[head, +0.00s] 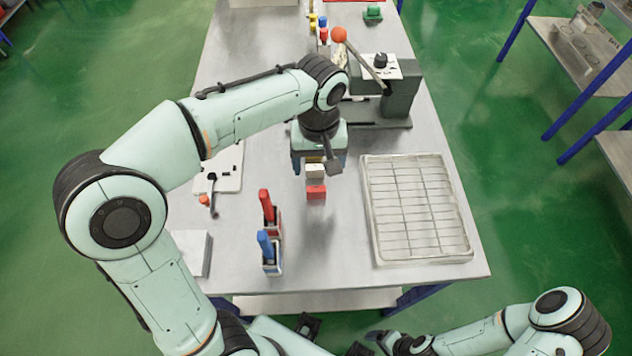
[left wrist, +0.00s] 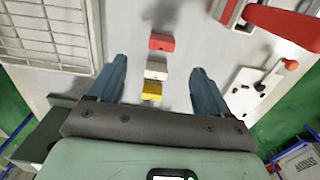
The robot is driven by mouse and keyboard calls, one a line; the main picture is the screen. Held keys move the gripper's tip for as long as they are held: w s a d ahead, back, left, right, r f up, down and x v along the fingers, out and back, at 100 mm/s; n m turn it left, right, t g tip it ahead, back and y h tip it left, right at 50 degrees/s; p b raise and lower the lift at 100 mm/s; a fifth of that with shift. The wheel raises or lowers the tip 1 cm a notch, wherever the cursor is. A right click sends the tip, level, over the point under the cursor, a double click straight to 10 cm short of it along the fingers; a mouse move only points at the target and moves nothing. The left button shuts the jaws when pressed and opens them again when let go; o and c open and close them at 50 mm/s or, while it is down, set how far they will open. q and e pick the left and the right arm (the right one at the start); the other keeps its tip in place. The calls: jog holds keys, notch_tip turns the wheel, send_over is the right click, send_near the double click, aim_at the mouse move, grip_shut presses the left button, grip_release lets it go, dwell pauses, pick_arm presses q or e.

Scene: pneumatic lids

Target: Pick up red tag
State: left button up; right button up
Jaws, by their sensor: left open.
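A red block-like tag (head: 316,193) lies on the grey table, at the near end of a short row with a white one (head: 315,172). The left wrist view shows the red tag (left wrist: 162,42), the white tag (left wrist: 156,70) and a yellow tag (left wrist: 151,90).
A wire rack tray (head: 417,210) lies to the right. Red-handled (head: 267,206) and blue-handled (head: 265,245) items stand in holders to the left. A lever press (head: 401,95) stands behind my gripper. The table before the red tag is clear.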

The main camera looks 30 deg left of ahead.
pick_arm(q)
send_over(317, 191)
notch_tip(317, 191, down, 5)
jog(key=shift+s+d+f+b, duration=0.1)
jog(key=shift+s+d+b, duration=0.05)
jog(key=shift+b, duration=0.2)
jog(key=shift+f, duration=0.55)
jog(key=f, duration=0.5)
jog(key=shift+a+f, duration=0.1)
jog(key=shift+a, duration=0.1)
jog(key=c, duration=1)
